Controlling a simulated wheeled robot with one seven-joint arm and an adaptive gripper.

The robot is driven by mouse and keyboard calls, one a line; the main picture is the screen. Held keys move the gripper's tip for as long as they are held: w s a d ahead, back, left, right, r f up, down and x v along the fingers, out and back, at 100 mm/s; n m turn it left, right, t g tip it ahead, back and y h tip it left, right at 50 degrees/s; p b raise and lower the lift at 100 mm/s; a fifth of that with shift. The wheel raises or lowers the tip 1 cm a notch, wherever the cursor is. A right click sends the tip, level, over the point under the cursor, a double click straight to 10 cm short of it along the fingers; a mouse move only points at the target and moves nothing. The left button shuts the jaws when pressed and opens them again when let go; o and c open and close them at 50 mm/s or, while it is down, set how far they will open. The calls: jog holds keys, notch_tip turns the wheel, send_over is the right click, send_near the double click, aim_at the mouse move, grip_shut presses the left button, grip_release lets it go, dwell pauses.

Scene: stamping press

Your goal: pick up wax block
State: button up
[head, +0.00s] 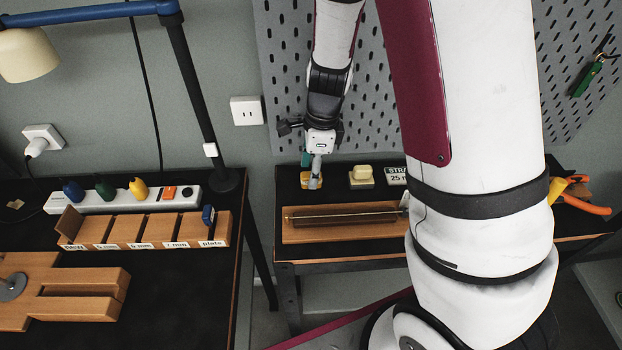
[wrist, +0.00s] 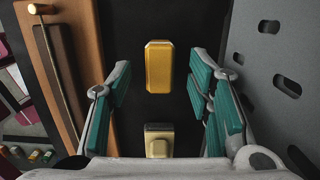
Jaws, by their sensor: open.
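The wax block (wrist: 159,66) is a golden-yellow block lying on the black bench top in the wrist view. It lies ahead between my open fingers, with gaps on both sides. In the head view the wax block (head: 305,184) shows at the left end of the back bench, partly hidden by my gripper. My gripper (head: 315,181) points down over it. In the wrist view my gripper (wrist: 160,80) is open with teal finger pads and holds nothing. I cannot tell the exact height of the fingertips above the block.
A wooden board with a metal rod (head: 345,232) lies in front. The pegboard (wrist: 275,65) rises close behind.

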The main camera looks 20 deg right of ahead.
jog(key=shift+a+f, duration=0.15)
jog(key=shift+f, duration=1.05)
grip_shut()
jog(key=shift+r, duration=0.2)
jog(key=shift+r, duration=0.2)
notch_tip(320, 180, up, 3)
jog(key=shift+r, duration=0.1)
jog(key=s+a, duration=0.2)
jog(key=s, duration=0.2)
jog(key=s+a+p, duration=0.1)
jog(key=s, duration=0.3)
jog(key=s+a+r, duration=0.1)
jog(key=s+a, duration=0.1)
jog(key=s, duration=0.2)
jog(key=shift+s+a, duration=0.3)
jog(key=shift+s, duration=0.1)
jog(key=shift+s+a+r+p, duration=0.2)
jog(key=shift+s+p, duration=0.35)
jog(key=shift+p, duration=0.45)
jog(key=shift+s+a+f+p, duration=0.1)
jog(key=shift+s+a+p, duration=0.1)
jog(key=shift+s+p, duration=0.2)
